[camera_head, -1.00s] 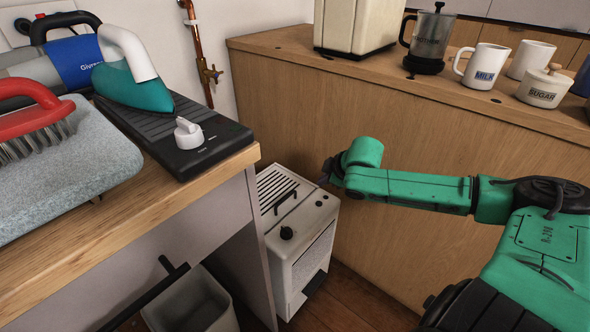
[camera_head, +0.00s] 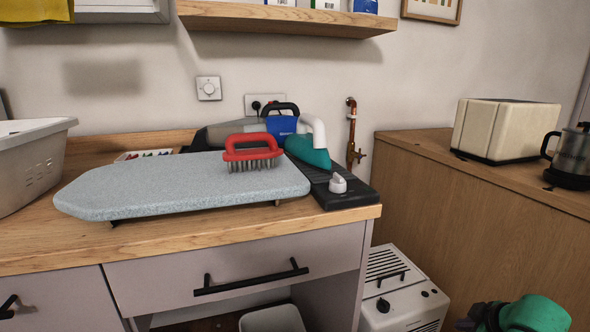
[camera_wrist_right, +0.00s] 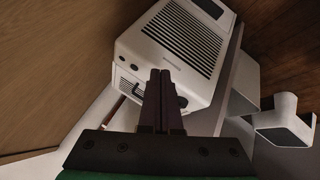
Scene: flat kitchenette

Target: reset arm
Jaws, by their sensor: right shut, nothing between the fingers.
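My right gripper (camera_wrist_right: 163,85) shows in the right wrist view, its two dark fingers closed together with nothing between them. It points toward a white box-shaped appliance (camera_wrist_right: 175,50) with a slatted grille; whether it touches the appliance cannot be told. In the head view, part of my green right arm (camera_head: 530,314) shows at the bottom right, and the gripper's fingers are not clear there. The same white appliance (camera_head: 400,290) stands on the floor beside the drawer unit. My left gripper is not in either view.
A wooden counter holds a grey ironing board (camera_head: 180,184), a red-handled wire brush (camera_head: 252,152), a teal iron (camera_head: 308,150) and a laundry basket (camera_head: 32,165). A cream toaster (camera_head: 510,130) and a kettle (camera_head: 570,158) stand on the right counter. A bin (camera_head: 272,320) is below the drawer.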

